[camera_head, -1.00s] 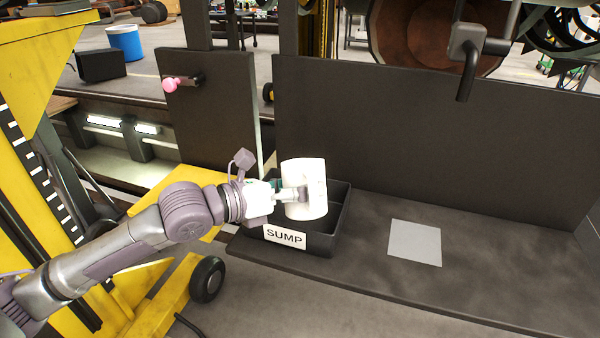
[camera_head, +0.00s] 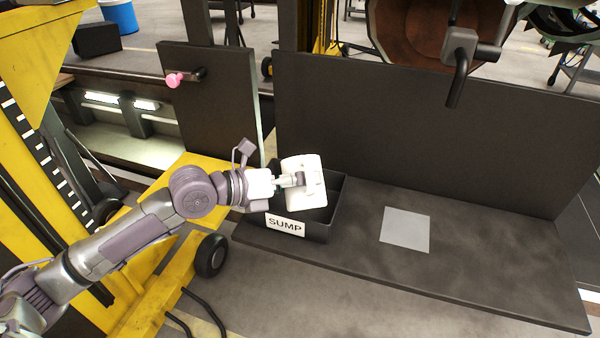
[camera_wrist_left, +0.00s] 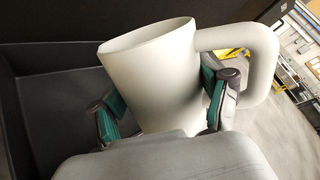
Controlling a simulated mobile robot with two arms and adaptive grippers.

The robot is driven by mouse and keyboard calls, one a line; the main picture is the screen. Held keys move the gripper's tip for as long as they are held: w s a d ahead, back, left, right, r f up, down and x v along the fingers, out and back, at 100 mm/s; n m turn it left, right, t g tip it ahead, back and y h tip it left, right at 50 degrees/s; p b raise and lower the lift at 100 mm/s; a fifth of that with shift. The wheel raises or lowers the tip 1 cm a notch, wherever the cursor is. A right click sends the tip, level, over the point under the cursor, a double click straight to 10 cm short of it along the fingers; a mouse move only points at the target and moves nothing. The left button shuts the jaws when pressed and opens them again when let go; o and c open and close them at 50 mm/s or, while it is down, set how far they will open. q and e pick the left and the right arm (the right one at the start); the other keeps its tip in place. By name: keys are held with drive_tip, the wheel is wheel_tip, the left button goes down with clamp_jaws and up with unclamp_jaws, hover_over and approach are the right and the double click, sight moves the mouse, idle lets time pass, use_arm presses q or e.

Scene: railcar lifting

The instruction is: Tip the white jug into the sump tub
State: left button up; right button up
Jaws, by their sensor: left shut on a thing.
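The white jug (camera_head: 314,174) is over the black sump tub (camera_head: 318,228), which carries a white SUMP label (camera_head: 285,225). My left gripper (camera_head: 298,180) is shut on the jug and holds it at the tub. In the left wrist view the green-padded fingers of the gripper (camera_wrist_left: 165,110) sit on both sides of the jug's body (camera_wrist_left: 155,75). The jug's handle (camera_wrist_left: 262,65) is to the right there, and its open rim shows at the top. The jug's contents cannot be seen. The tub's dark inside (camera_wrist_left: 60,100) lies to the left. My right gripper is not in view.
The tub stands on a dark bench (camera_head: 480,260) with a dark back panel (camera_head: 430,130). A grey square plate (camera_head: 405,230) lies on the bench to the right, with bare bench around it. A yellow wheeled frame (camera_head: 150,300) stands at the left.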

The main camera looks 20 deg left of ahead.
sight(298, 162)
use_arm(q)
drive_tip(key=shift+r+n+g+p, duration=0.3)
drive_tip(key=shift+n+p, duration=0.3)
drive_tip(key=shift+p, duration=0.75)
drive_tip(key=shift+w+a+r+n+g+h+b, duration=0.15)
drive_tip(key=shift+w+n+g+h+b, duration=0.15)
drive_tip(key=shift+n+g+b, duration=0.25)
drive_tip(key=n, duration=0.1)
drive_tip(key=n+g, duration=0.1)
drive_tip(key=w+r+n, duration=0.1)
drive_tip(key=shift+a+g+h+b, duration=0.25)
drive_tip(key=shift+g+h+b, duration=0.05)
drive_tip(key=shift+g+b, duration=0.05)
drive_tip(key=shift+w+a+r+n+g+h, duration=0.2)
drive_tip(key=shift+w+r+n+g+h, duration=0.1)
drive_tip(key=shift+r+n+g, duration=0.35)
drive_tip(key=shift+f, duration=0.1)
drive_tip(key=shift+w, duration=0.1)
idle(1.3)
